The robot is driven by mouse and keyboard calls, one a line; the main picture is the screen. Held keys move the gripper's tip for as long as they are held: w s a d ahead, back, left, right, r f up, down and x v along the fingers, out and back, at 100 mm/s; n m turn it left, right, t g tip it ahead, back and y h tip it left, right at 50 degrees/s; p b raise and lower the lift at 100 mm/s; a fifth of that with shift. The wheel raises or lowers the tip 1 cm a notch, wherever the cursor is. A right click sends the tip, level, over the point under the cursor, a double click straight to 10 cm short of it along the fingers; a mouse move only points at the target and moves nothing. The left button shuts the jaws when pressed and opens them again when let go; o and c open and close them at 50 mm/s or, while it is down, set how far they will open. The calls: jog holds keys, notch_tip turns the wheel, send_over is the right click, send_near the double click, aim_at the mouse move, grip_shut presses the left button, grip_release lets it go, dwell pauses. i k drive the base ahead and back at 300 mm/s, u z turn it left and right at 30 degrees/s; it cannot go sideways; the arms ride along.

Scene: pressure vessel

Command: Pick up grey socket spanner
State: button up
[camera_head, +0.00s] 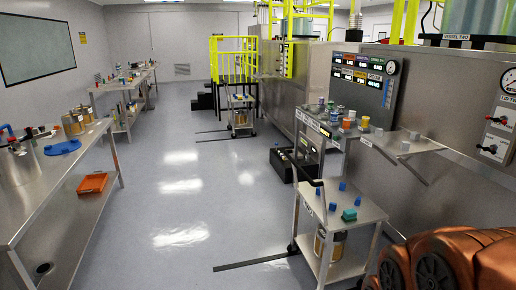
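I cannot pick out a grey socket spanner for certain. Small grey pieces (414,136) sit on the wall shelf (432,148) at the right, but they are too small to identify. My gripper is not in view.
A steel bench (92,141) with an orange tray (93,183) below runs along the left.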

aim_at(307, 158)
jog(key=u, duration=0.3)
jog(key=i, duration=1.75)
jog(key=u, duration=0.3)
jog(key=i, duration=3.45)
jog(key=z, duration=0.5)
jog(key=i, duration=1.75)
jog(key=z, duration=1.2)
jog(key=i, duration=1.75)
jog(key=z, duration=0.6)
